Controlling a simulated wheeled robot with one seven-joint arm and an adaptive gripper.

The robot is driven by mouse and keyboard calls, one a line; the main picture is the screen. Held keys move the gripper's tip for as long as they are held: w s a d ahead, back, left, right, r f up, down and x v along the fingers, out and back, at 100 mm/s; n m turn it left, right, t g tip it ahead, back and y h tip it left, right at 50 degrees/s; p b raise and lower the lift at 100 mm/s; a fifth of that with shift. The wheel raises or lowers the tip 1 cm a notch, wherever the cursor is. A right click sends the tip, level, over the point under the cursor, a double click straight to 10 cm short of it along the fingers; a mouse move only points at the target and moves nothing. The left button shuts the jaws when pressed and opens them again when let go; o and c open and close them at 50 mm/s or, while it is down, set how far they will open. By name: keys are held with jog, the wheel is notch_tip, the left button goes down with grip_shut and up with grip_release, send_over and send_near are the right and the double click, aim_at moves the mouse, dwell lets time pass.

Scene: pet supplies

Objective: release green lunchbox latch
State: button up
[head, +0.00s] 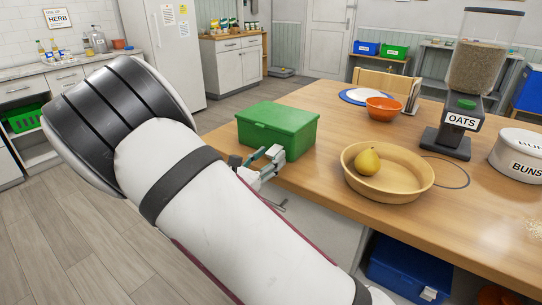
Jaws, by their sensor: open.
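A green lunchbox (277,130) sits near the left edge of the wooden table, with its lid down. My gripper (275,156) is at the lunchbox's front side, near its lower front face. Its fingers are apart and I see nothing between them. The latch itself is small and I cannot make out whether it is fastened.
On the wooden table (330,165), a wooden bowl (361,188) with a yellow pear (367,161) stands right of the lunchbox. Behind are an orange bowl (384,109), an oats dispenser (465,105) and a buns tin (519,157). A blue bin (408,268) is below the table.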

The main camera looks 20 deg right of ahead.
jog(key=v, duration=1)
jog(key=shift+s+a, duration=0.15)
jog(key=shift+a, duration=0.1)
jog(key=s+d+r+m+g+y+p, duration=0.3)
jog(key=s+d+r+m+g, duration=0.3)
jog(key=s, duration=0.3)
jog(key=s+d+r+m+g+y+p, duration=0.25)
jog(key=s+d+r+m+g, duration=0.3)
jog(key=s+d+m, duration=0.3)
jog(key=s+a+r+m+t+y+p, duration=0.2)
jog(key=s+r+m+y, duration=0.3)
jog(key=s, duration=0.4)
jog(key=s+a+r+m+t+y+p, duration=0.2)
jog(key=s+a+r+m+y+p, duration=0.1)
jog(key=s, duration=0.5)
notch_tip(320, 180, up, 4)
jog(key=m+y+p, duration=0.1)
jog(key=m+y, duration=0.1)
jog(key=shift+s+a+f+m, duration=0.2)
jog(key=shift+s+a+m, duration=0.15)
jog(key=shift+a, duration=0.05)
